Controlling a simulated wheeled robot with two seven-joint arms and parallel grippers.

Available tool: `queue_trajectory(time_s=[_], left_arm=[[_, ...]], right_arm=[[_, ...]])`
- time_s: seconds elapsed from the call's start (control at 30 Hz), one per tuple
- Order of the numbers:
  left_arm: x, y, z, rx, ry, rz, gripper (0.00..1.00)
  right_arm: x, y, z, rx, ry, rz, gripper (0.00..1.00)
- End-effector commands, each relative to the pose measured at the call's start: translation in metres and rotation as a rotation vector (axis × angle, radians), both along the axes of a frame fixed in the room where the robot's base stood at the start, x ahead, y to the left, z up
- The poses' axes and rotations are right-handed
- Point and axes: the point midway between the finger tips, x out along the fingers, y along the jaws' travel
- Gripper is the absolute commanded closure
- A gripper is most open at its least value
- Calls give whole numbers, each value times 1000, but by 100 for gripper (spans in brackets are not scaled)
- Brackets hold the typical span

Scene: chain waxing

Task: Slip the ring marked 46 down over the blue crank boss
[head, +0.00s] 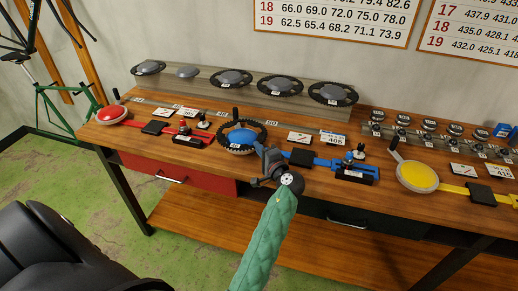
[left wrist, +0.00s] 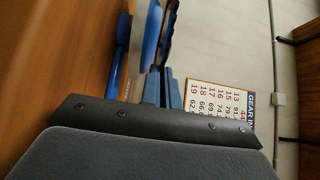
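A dark toothed ring (head: 263,131) surrounds the blue crank boss (head: 240,136) at the middle of the bench. Its number is too small to read, and I cannot tell whether it is fully seated. My left gripper (head: 264,152) is at the ring's near right edge, with the green arm below it. My right gripper is not in view.
A raised shelf (head: 210,82) at the back holds several dark rings on grey posts; one post (head: 187,72) is bare. A red boss (head: 111,114) is at left and a yellow boss (head: 417,176) at right. Blue bench parts (head: 300,157) lie right of the gripper.

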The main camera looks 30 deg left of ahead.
Motion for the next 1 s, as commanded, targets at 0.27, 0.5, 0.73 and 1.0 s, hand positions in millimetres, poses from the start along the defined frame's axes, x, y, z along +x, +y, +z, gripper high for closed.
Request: queue_trajectory(time_s=[0.27, 0.5, 0.73, 1.0], left_arm=[[0, 0, 0, 0, 0, 0, 100], [0, 0, -1, 0, 0, 0, 100], [-1, 0, -1, 1, 0, 0, 100], [-1, 0, -1, 0, 0, 0, 100]], right_arm=[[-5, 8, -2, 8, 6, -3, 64], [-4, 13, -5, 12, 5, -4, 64], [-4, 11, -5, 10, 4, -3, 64], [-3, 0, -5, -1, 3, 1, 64]])
